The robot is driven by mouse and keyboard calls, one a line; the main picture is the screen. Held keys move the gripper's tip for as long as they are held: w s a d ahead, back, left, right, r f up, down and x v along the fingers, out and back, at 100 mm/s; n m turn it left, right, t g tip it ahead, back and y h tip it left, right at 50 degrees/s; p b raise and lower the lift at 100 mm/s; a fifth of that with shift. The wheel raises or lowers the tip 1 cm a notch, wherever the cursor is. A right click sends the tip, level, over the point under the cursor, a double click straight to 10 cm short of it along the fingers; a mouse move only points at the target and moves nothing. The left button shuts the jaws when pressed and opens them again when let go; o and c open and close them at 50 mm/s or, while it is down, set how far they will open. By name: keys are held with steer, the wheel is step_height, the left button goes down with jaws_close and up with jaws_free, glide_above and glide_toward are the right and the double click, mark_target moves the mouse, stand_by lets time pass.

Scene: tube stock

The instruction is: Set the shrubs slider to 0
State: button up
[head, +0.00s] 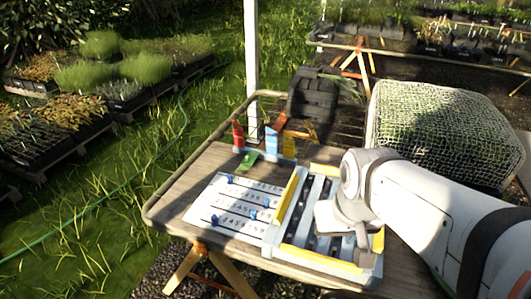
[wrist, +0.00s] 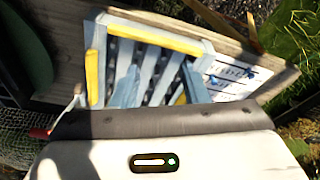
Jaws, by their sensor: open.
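A white slider board (head: 238,203) lies on the wooden table, with several numbered rows and a blue knob on each. The knobs sit at different places along their rows. I cannot read which row is shrubs in the head view. Part of the board (wrist: 238,75) shows at the right of the wrist view, with lettering too unclear to read fully. My gripper (head: 350,243) is over the yellow-edged tray to the right of the board, apart from the knobs. In the wrist view its two blue-grey fingers (wrist: 160,88) are spread, with nothing held between them.
The tray (head: 286,205) with grey slats stands right beside the board. Red, blue and yellow upright pieces (head: 271,140) and a green piece (head: 249,160) are behind the board. A netted bale (head: 440,130) is at the right. A white post (head: 252,50) rises behind the table.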

steer(key=w+a+f+n+b, duration=0.1)
steer(key=w+a+f+b, duration=0.15)
steer(key=w, duration=0.45)
steer(key=w+a+f+n+b, duration=0.1)
steer(key=w+a+f+b, duration=0.15)
steer(key=w, duration=0.45)
steer(key=n+t+y+b, duration=0.1)
steer(key=n+y+b, duration=0.1)
steer(key=b, duration=0.4)
glide_toward(267, 199)
steer(key=f, duration=0.1)
steer(key=x, duration=0.7)
steer(key=shift+w+a+f, duration=0.1)
steer(key=shift+w+a, duration=0.05)
steer(key=shift+a, duration=0.05)
steer(key=shift+t, duration=0.3)
steer(key=shift+c, duration=0.4)
jaws_close()
